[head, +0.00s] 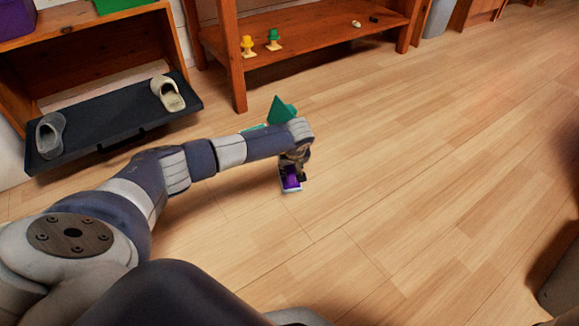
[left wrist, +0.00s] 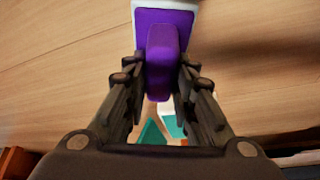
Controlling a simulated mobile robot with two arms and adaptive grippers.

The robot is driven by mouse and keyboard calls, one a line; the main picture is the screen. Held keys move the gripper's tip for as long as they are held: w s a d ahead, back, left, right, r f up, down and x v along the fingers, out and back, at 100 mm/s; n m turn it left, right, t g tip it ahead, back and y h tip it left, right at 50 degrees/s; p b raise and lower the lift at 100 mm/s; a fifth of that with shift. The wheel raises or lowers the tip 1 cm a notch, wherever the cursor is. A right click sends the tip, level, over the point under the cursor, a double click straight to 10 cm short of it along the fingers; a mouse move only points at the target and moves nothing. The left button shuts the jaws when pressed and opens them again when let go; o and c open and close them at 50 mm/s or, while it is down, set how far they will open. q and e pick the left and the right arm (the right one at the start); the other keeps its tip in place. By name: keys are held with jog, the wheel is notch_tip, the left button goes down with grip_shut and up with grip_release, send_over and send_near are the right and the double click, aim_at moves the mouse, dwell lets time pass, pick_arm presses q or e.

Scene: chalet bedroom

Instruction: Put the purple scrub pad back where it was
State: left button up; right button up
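The purple scrub pad (left wrist: 162,55) is between the two fingers of my left gripper (left wrist: 162,68) in the left wrist view. The fingers look closed against its sides. Beyond it lies a flat white-edged piece with a purple face (left wrist: 192,20); I cannot tell whether the pad touches it. In the head view my left gripper (head: 293,164) points down at the floor, with the white-edged purple piece (head: 291,184) just below it. The arm partly hides the pad there. My right gripper is not in view.
A green pyramid-like piece (head: 281,110) and a teal piece (head: 254,128) are just behind my left forearm. A dark tray (head: 110,113) with two slippers stands at the left. A wooden shelf (head: 310,30) holds small yellow and green pieces.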

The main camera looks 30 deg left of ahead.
pick_arm(q)
jog(key=shift+o, duration=1.4)
jog(key=shift+r, duration=0.1)
jog(key=shift+r+p, duration=0.35)
jog(key=p+v, duration=0.9)
jog(key=v, duration=0.2)
jog(key=shift+d+r, duration=0.15)
jog(key=shift+r, duration=0.1)
jog(key=shift+s, duration=0.1)
